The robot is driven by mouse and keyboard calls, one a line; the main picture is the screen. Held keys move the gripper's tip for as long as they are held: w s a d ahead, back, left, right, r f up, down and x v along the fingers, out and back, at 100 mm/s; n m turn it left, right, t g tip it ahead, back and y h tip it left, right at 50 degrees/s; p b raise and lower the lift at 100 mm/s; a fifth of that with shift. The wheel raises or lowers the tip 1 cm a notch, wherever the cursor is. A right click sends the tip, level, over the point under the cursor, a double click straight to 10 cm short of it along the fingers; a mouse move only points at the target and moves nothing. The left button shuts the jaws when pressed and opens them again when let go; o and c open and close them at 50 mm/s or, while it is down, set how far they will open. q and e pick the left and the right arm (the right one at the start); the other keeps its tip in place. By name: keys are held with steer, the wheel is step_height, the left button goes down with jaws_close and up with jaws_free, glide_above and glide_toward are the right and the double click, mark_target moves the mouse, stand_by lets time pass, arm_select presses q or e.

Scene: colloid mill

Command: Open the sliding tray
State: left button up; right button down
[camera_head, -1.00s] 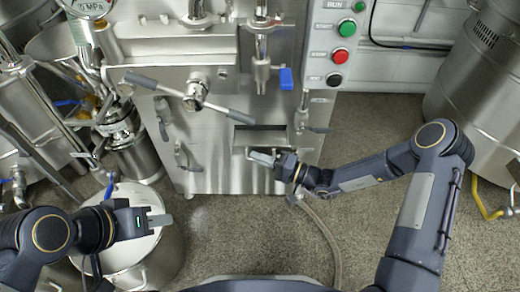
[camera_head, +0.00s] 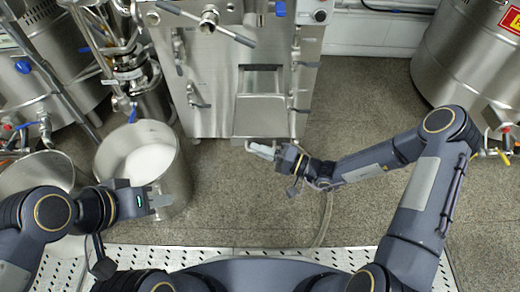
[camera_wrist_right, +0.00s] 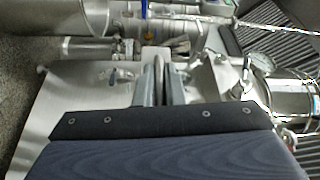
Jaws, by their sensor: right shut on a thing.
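The sliding tray (camera_head: 260,115) is a flat steel drawer in the lower front of the steel machine cabinet. It sticks out of its dark slot toward me. My right gripper (camera_head: 261,150) is at the tray's front edge, shut on its handle (camera_head: 250,144). In the right wrist view the two fingers (camera_wrist_right: 160,82) are close together, and they hide most of what they hold. My left gripper (camera_head: 160,200) is in front of the white-filled steel pot, away from the tray. Its finger gap is not clear.
A steel pot (camera_head: 148,165) with white content stands at left, close to my left gripper. A large steel vessel (camera_head: 465,60) stands at right. A hose (camera_head: 327,220) lies on the floor near my right forearm. The floor right of the cabinet is mostly clear.

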steer(key=shift+s, duration=0.2)
steer(key=c, duration=1.5)
jaws_free()
steer(key=shift+d, duration=0.1)
steer(key=p+v, duration=0.1)
steer(key=v, duration=0.6)
steer(key=shift+s+d+p, duration=0.2)
steer(key=shift+d+p, duration=0.1)
steer(key=shift+p, duration=0.05)
